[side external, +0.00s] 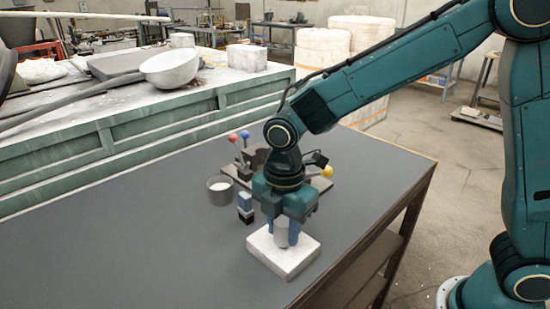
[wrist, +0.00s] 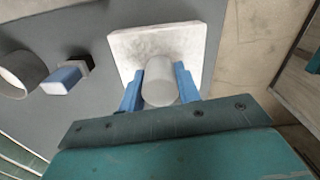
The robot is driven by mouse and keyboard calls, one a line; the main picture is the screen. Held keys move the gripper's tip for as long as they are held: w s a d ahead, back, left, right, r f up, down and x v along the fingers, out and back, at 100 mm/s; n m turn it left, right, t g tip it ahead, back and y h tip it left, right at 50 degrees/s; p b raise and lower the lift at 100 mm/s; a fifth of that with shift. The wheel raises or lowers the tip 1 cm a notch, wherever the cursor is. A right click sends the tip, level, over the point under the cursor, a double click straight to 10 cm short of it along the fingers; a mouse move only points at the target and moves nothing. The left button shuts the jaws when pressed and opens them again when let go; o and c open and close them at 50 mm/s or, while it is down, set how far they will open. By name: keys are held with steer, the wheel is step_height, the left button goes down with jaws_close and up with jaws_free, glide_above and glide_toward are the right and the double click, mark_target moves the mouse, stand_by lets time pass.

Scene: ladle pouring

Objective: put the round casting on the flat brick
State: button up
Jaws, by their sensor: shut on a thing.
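The flat brick (side external: 283,264) is a pale square slab lying on the dark table near its right edge; it also shows in the wrist view (wrist: 124,48). The round casting (wrist: 159,80) is a light grey cylinder. My gripper (wrist: 159,88) has its blue fingers on either side of the casting and is shut on it. In the side view my gripper (side external: 284,236) points straight down over the brick, with the casting (side external: 293,233) partly hidden by a finger. The casting is upright, over the brick's surface. I cannot tell whether its bottom touches the brick.
A grey cup (side external: 220,190) and a small blue and black block (side external: 245,207) stand left of the brick. Behind my gripper is a dark plate (side external: 318,185) with rods tipped by coloured balls. The table's left front is clear. A green bench (side external: 130,132) stands behind.

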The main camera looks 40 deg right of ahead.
mark_target(284, 221)
steer(key=shift+f, duration=0.1)
steer(key=o, duration=1)
steer(key=shift+o, duration=0.2)
step_height(284, 221, up, 12)
stand_by(0.6)
